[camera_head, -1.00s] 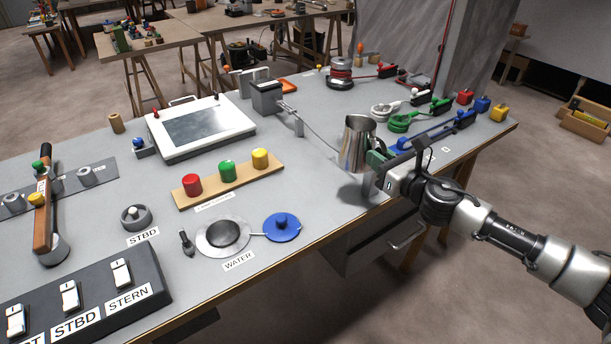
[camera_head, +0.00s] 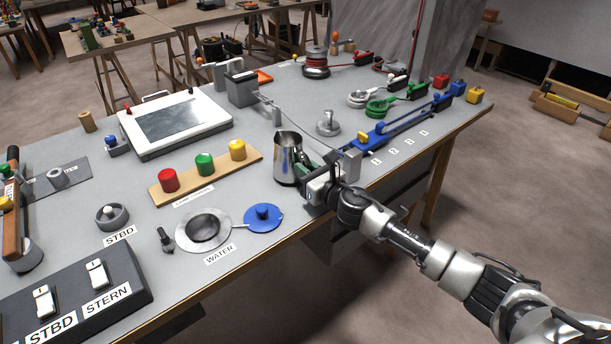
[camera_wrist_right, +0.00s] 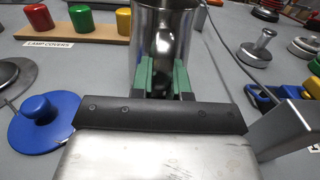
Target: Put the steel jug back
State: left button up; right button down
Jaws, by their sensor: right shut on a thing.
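The steel jug (camera_head: 287,160) is upright over the workbench, right of the lamp cover board and behind the blue lid. I cannot tell whether its base touches the bench. My right gripper (camera_head: 307,173) comes from the right and is shut on the jug's near right side. In the right wrist view, the green fingers (camera_wrist_right: 166,78) are in front of the jug's shiny wall (camera_wrist_right: 165,28), and the grip point is partly hidden. My left gripper is not in view.
The lamp cover board (camera_head: 207,177) is left of the jug. The blue lid (camera_head: 263,216) lies beside the round WATER opening (camera_head: 205,229). A grey knobbed weight (camera_head: 328,124) and a blue lever track (camera_head: 405,125) are to the right. A grey upright block (camera_head: 352,165) is near my gripper.

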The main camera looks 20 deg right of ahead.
jog(key=shift+f, duration=0.4)
jog(key=shift+f, duration=0.1)
jog(key=shift+f, duration=0.15)
jog(key=c, duration=1.1)
grip_release()
